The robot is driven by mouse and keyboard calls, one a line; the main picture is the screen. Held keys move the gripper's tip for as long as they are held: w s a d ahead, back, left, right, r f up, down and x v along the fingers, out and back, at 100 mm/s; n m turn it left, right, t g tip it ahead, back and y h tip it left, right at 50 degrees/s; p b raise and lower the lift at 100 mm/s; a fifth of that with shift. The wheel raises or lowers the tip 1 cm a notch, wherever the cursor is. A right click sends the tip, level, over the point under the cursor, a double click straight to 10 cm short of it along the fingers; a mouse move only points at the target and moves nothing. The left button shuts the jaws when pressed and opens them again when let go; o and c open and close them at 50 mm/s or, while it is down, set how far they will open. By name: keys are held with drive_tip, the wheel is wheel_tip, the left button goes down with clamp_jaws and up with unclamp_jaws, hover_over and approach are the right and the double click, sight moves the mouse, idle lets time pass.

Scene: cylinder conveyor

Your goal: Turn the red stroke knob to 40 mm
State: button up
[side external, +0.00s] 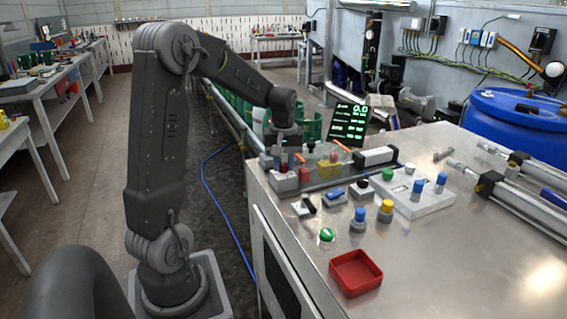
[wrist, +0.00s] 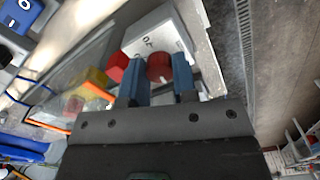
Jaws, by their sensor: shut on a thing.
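The red stroke knob (wrist: 159,67) sits on a white block (wrist: 178,32) with printed scale marks, in the wrist view. My gripper (wrist: 159,78) has its two blue fingers on either side of the knob, shut on it. In the side view my gripper (side external: 284,161) points down over the block (side external: 284,183) at the bench's near left corner. The lit green display (side external: 348,122) behind reads 0.0 on its top line; its smaller lines are too small to read.
A second red piece (side external: 304,174) stands close beside the gripper. A yellow block (side external: 328,168) and orange bars lie behind it. Several switches and buttons, a red tray (side external: 355,273) and a white box (side external: 410,192) are on the steel bench. Its front right is clear.

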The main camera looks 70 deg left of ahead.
sight(284, 165)
drive_tip(key=shift+n, duration=0.5)
drive_tip(key=o, duration=0.9)
wheel_tip(284, 165, up, 12)
idle(0.4)
drive_tip(key=shift+d, duration=0.1)
